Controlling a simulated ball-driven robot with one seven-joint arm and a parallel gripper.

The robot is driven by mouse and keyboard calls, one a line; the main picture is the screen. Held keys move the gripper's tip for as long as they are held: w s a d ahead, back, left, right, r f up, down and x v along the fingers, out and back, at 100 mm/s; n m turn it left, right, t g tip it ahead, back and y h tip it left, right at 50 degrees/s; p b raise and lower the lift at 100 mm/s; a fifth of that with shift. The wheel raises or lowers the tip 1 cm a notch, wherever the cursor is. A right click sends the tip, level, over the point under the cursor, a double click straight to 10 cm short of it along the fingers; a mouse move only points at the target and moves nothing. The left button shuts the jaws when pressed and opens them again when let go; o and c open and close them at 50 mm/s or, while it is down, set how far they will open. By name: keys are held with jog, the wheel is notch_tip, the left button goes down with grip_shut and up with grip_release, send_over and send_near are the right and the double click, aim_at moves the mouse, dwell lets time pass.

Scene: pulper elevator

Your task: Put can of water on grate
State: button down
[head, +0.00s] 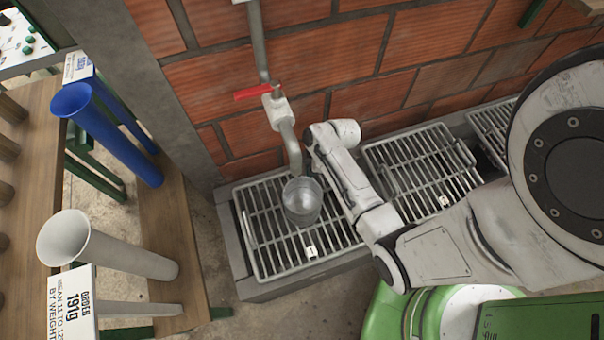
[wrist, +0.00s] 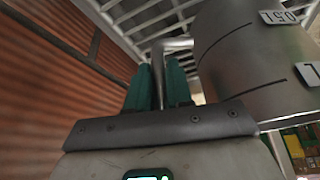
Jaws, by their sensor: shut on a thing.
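The metal can (head: 301,203) is under the tap spout in the head view, over the left grate (head: 262,262) with the label 1. It looks upright, with a clear surface inside that seems to be water. I cannot tell whether its base touches the grate. In the wrist view the can (wrist: 245,55) fills the upper right, with dark lines and number tags on its side. My gripper (wrist: 159,75) has its green fingers shut on the can's thin metal handle. In the head view my wrist hides the fingers.
The tap (head: 277,108) with a red lever hangs from a pipe on the brick wall (head: 350,50). A middle grate (head: 425,170) and a right grate (head: 490,122) continue the row. A wooden rack with a blue funnel tube (head: 110,130) and a white one (head: 110,245) stands at left.

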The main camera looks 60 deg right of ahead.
jog(key=shift+w+a+f, duration=0.2)
jog(key=shift+w+f, duration=0.3)
jog(key=shift+f, duration=0.1)
jog(key=shift+w+a+f+b, duration=0.15)
jog(key=shift+f+b, duration=0.3)
jog(key=shift+f, duration=1.4)
jog(key=c, duration=1)
grip_release()
jog(key=p+v, duration=0.2)
jog(key=v, duration=1)
